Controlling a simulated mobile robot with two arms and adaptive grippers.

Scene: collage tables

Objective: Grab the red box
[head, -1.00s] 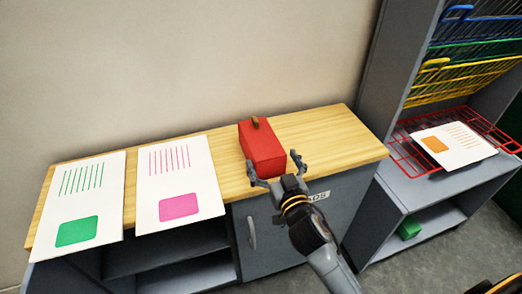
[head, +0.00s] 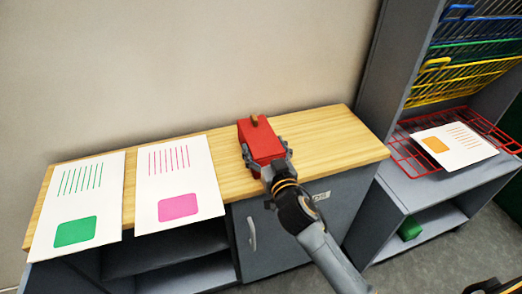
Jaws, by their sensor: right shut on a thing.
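The red box (head: 259,137) stands on the wooden counter top, with a small brown knob on its upper face. My right gripper (head: 266,158) reaches in from the lower right. Its two fingers are on either side of the box's near end, shut on it. The gripper hides part of the box's near face. The box appears to rest on the counter. My left gripper is not in view.
Two white sheets, one with a green patch (head: 76,231) and one with a pink patch (head: 178,206), lie left of the box. A grey shelf with coloured wire racks (head: 420,155) stands at right. The counter's right end (head: 340,140) is clear.

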